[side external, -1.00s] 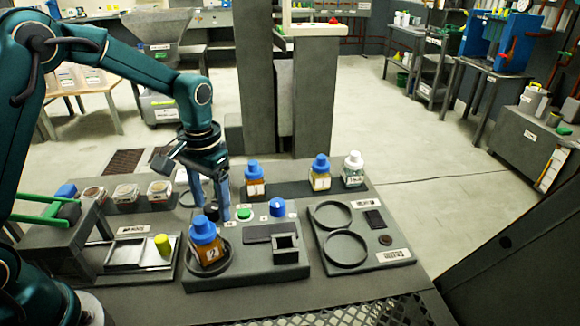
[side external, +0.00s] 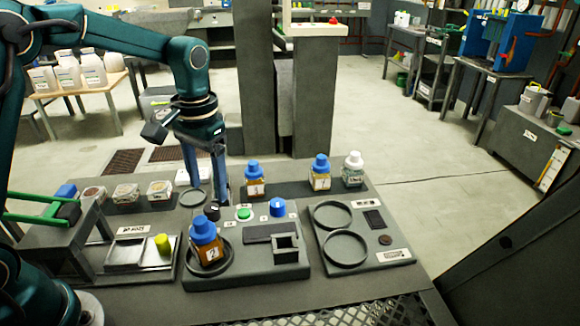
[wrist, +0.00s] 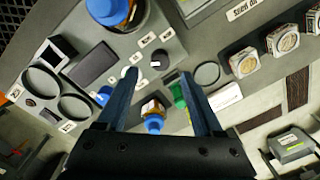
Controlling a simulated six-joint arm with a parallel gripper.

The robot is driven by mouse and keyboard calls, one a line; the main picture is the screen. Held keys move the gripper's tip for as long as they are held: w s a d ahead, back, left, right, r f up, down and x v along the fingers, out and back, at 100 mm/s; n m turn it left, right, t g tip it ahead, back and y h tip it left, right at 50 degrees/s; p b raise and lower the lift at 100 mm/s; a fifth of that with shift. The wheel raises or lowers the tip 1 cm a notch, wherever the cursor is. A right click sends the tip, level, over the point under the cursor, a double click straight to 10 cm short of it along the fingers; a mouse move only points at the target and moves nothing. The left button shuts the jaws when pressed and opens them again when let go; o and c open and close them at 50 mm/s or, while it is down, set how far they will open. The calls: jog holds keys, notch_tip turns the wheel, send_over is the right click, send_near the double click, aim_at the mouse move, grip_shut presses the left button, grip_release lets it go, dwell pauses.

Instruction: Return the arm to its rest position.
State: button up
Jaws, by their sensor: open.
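My gripper (side external: 209,182) is open and empty, pointing down above the back of the bench, left of a blue-capped amber bottle (side external: 254,180). Its two blue-grey fingers also show spread apart in the wrist view (wrist: 160,88). An amber bottle with a blue cap (side external: 206,243) stands upright in the round holder on the grey control panel (side external: 262,272). The panel has a green button (side external: 243,213), a blue knob (side external: 278,207) and a black knob (side external: 211,211).
Two more bottles, one blue-capped (side external: 320,174) and one white-capped (side external: 353,170), stand at the back right. A plate with two rings (side external: 381,256) is empty. Several seed jars (side external: 126,193) line the left. A grey pillar (side external: 316,95) rises behind.

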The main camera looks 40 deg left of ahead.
jog(key=shift+r, duration=0.1)
jog(key=s+d+r+t, duration=0.35)
jog(key=s+r, duration=0.25)
jog(key=r, duration=0.3)
jog(key=s+f+m+t, duration=0.1)
jog(key=s+f+t, duration=0.1)
jog(key=s, duration=0.6)
jog(key=shift+s+d+f+h, duration=0.3)
jog(key=shift+s+d+f, duration=0.15)
jog(key=shift+f, duration=0.1)
